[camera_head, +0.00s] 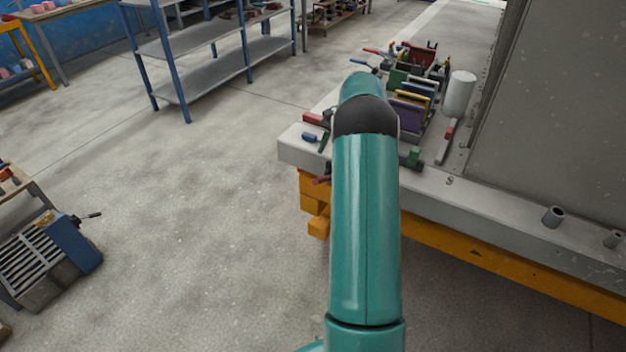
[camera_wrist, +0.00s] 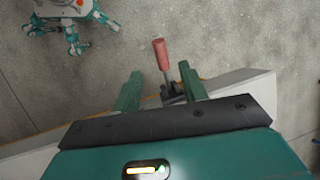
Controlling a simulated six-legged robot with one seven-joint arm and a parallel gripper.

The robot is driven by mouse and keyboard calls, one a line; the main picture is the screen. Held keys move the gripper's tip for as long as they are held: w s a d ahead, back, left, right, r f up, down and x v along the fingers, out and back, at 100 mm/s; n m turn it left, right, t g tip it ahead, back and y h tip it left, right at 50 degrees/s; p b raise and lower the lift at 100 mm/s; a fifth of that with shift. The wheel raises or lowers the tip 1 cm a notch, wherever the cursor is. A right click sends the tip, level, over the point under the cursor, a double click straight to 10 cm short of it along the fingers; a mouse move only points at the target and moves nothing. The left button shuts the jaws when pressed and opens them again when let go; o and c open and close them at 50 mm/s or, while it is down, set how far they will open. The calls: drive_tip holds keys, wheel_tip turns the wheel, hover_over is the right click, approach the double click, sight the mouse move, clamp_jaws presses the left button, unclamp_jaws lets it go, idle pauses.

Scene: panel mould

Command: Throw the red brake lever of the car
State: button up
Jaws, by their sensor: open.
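The red-handled lever (camera_wrist: 160,55) shows in the wrist view, its grip pointing up the picture from a dark metal mount at the edge of the car's pale slab (camera_wrist: 240,86). My gripper (camera_wrist: 160,68) is open, with one green finger on each side of the lever and a visible gap to both. No contact with the lever is visible. In the head view my teal arm reaches over the corner of the car (camera_head: 480,205) and hides most of the gripper. Red pieces show left of the arm there; I cannot tell which is the brake lever.
Tools and coloured blocks crowd the car's top beyond my arm, beside a white cylinder (camera_head: 459,94). A large grey panel (camera_head: 560,110) stands on the right. A blue-framed shelf (camera_head: 205,38) stands at the back. A blue-grey machine (camera_head: 50,258) is at lower left. Floor between is clear.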

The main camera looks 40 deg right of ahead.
sight(319, 178)
drive_tip(key=x, duration=1.2)
drive_tip(key=shift+d, duration=0.1)
drive_tip(key=shift+c, duration=0.3)
clamp_jaws()
